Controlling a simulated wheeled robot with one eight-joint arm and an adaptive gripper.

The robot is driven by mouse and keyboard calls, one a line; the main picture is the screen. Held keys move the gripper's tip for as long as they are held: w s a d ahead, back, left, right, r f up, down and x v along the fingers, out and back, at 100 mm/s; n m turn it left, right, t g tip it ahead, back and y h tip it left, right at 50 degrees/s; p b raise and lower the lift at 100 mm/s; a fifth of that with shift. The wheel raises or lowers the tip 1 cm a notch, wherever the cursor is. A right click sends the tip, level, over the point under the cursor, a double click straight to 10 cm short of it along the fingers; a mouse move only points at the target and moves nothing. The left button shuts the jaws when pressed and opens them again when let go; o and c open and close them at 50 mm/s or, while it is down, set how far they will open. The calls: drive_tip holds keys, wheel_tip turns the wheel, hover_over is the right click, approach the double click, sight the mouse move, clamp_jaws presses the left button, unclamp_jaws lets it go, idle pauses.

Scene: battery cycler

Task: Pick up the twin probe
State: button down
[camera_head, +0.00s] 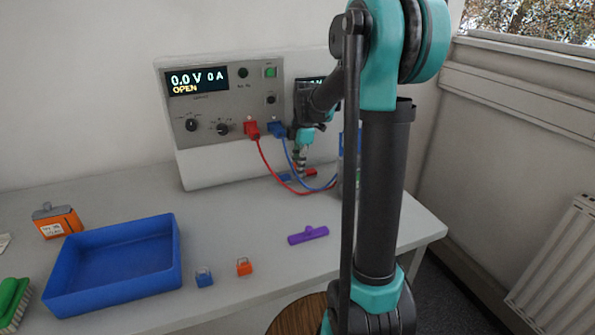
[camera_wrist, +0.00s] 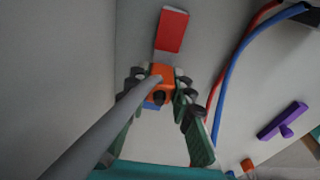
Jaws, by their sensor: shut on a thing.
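My gripper (camera_head: 300,165) points down in front of the cycler panel, close above the table. In the wrist view my gripper (camera_wrist: 162,95) has its fingers on both sides of the twin probe (camera_wrist: 161,74), an orange body with a dark round part. It is shut on the probe. A thick grey cable or rod runs from the probe toward the lower left. My fingers hide part of the probe, and I cannot tell whether it is clear of the table.
A red block (camera_wrist: 172,30) lies beyond my gripper. Red (camera_head: 265,158) and blue (camera_head: 290,158) leads hang from the cycler (camera_head: 222,150) and curve close beside my gripper. A purple piece (camera_head: 308,235) and a blue tray (camera_head: 112,290) are nearer the front.

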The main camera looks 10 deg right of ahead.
sight(296, 164)
drive_tip(key=shift+s+r, duration=0.2)
drive_tip(key=shift+r, duration=0.3)
wheel_tip(296, 164, up, 6)
drive_tip(key=shift+r, duration=0.1)
drive_tip(key=s+d, duration=0.2)
drive_tip(key=s, duration=0.7)
drive_tip(key=s+d, duration=0.2)
drive_tip(key=s, duration=0.8)
drive_tip(key=shift+s, duration=0.1)
drive_tip(key=shift+s, duration=0.1)
